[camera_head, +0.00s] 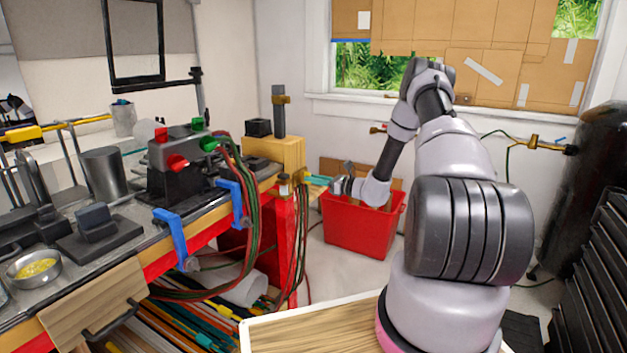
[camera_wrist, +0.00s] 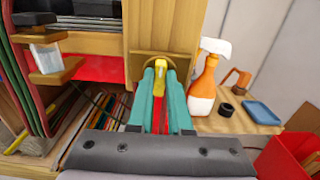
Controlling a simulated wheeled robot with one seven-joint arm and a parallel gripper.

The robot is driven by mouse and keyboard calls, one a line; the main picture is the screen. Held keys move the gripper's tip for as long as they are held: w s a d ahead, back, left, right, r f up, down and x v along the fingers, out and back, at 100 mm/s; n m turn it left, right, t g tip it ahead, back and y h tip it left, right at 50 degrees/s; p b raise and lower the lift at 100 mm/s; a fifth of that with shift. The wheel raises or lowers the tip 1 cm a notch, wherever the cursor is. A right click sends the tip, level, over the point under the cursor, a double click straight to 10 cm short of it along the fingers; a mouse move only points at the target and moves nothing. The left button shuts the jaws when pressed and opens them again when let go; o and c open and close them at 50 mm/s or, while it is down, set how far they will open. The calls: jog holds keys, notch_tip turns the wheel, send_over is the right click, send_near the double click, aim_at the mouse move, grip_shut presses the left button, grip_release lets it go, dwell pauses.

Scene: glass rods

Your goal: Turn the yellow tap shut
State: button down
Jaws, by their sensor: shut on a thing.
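In the head view my gripper (camera_head: 318,181) reaches left to the end of the workbench, and the tap is too small there to make out clearly.
An orange spray bottle (camera_wrist: 205,80) stands just right of my gripper in the wrist view, beside a black cup (camera_wrist: 226,109) and a blue tray (camera_wrist: 262,112). A red bin (camera_head: 355,230) stands below my forearm. Red and green hoses (camera_head: 262,200) hang from the workbench.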

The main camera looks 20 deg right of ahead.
jog(key=shift+m, duration=0.4)
jog(key=shift+w+d+f+m, duration=0.1)
jog(key=shift+d+f+m, duration=0.05)
jog(key=shift+m, duration=4.15)
jog(key=shift+w+d+f+m, duration=0.1)
jog(key=shift+m, duration=4.2)
jog(key=c, duration=0.8)
grip_release()
jog(key=shift+c, duration=0.2)
jog(key=shift+s, duration=0.15)
